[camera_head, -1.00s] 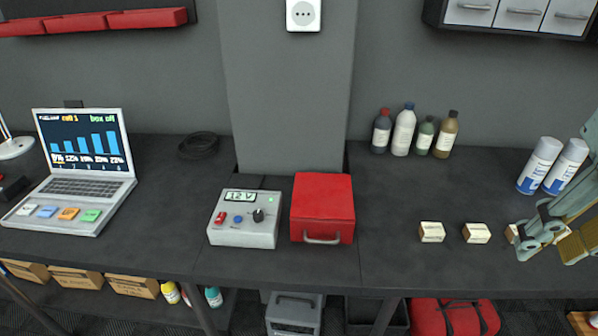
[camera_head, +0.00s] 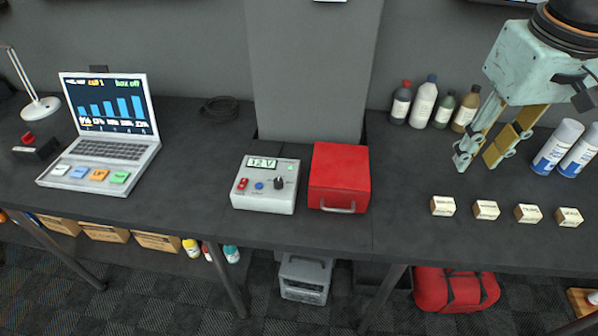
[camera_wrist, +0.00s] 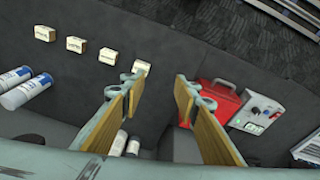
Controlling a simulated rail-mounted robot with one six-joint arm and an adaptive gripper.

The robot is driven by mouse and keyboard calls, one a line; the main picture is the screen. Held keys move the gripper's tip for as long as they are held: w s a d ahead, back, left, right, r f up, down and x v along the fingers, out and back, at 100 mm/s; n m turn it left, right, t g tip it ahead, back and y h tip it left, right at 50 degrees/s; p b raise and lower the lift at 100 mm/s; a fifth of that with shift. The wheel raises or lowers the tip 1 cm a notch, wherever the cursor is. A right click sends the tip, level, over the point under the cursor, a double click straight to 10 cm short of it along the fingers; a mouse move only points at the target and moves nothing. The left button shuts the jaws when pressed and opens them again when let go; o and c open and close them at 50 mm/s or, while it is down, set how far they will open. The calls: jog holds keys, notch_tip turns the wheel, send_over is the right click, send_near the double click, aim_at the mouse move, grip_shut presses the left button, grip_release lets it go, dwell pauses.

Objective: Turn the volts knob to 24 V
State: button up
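The grey control box (camera_head: 265,184) stands on the dark bench, left of the red case. Its display (camera_head: 262,163) reads 12 V. The dark volts knob (camera_head: 279,183) is on its right side, beside a blue button (camera_head: 259,186) and a red switch (camera_head: 242,184). The box also shows at the right of the wrist view (camera_wrist: 258,112), with its knob too small to read. My gripper (camera_head: 477,163) is open and empty above the bench at the right, well away from the box. In the wrist view its fingers (camera_wrist: 160,82) are spread apart.
A red case (camera_head: 338,177) stands right beside the box. Several small labelled blocks (camera_head: 486,210) line the bench at the right. Bottles (camera_head: 424,100) and spray cans (camera_head: 557,146) stand behind. A laptop (camera_head: 107,135) is at the left, with clear bench between it and the box.

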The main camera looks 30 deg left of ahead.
jog(key=w+a+f+n+p, duration=0.1)
jog(key=w+a+f+p, duration=0.1)
jog(key=w+a, duration=0.3)
jog(key=n+g+p, duration=0.2)
jog(key=n+p, duration=0.7)
jog(key=p, duration=0.3)
send_over(278, 181)
jog(key=shift+h, duration=0.3)
notch_tip(278, 181, down, 5)
jog(key=shift+r, duration=0.1)
jog(key=shift+w+f+p, duration=0.1)
jog(key=shift+f+p, duration=0.3)
jog(key=shift+f, duration=6.5)
jog(key=shift+c, duration=0.3)
jog(key=c, duration=0.8)
